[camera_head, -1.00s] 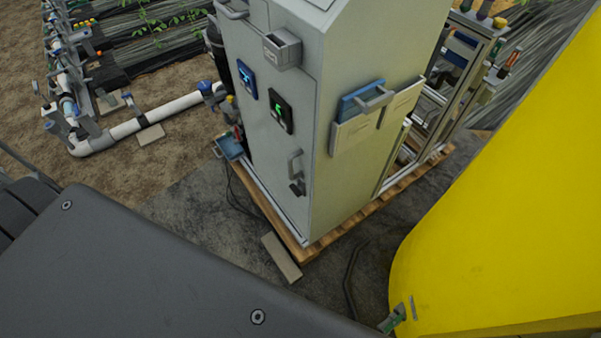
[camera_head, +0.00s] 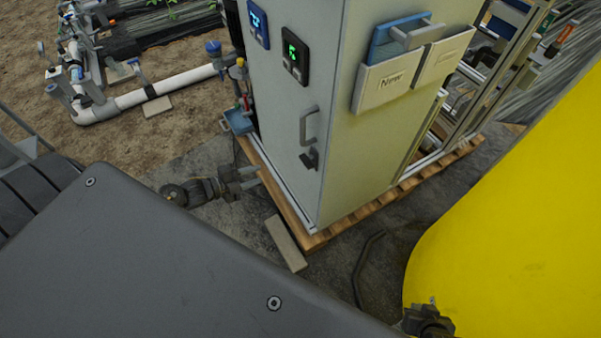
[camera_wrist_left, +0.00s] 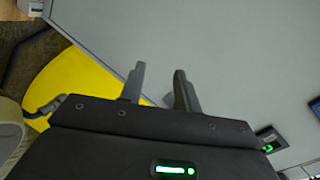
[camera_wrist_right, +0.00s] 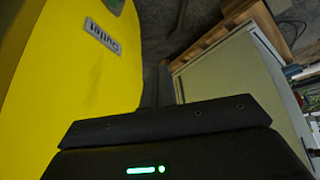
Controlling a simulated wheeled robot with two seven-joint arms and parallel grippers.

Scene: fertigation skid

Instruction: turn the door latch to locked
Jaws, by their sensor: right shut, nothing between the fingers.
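The door latch (camera_head: 310,158) is a small dark lever low on the cabinet door (camera_head: 283,110), just below the grey pull handle (camera_head: 307,125). Its exact angle is too small to tell. My left gripper (camera_head: 247,178) is left of and a little below the latch in the head view, apart from it. In the left wrist view its two fingers (camera_wrist_left: 160,78) stand apart with nothing between them, before a grey panel; I cannot make out the latch there. My right gripper (camera_head: 428,320) is at the bottom, by the yellow tank; its fingers (camera_wrist_right: 157,86) are together and empty.
The cabinet stands on a wooden pallet (camera_head: 345,215). A large yellow tank (camera_head: 510,210) fills the right side. Document holders (camera_head: 390,82) stick out of the cabinet's side. A blue tray (camera_head: 238,121) and white piping (camera_head: 165,103) are at the left. A loose block (camera_head: 286,243) lies on the floor.

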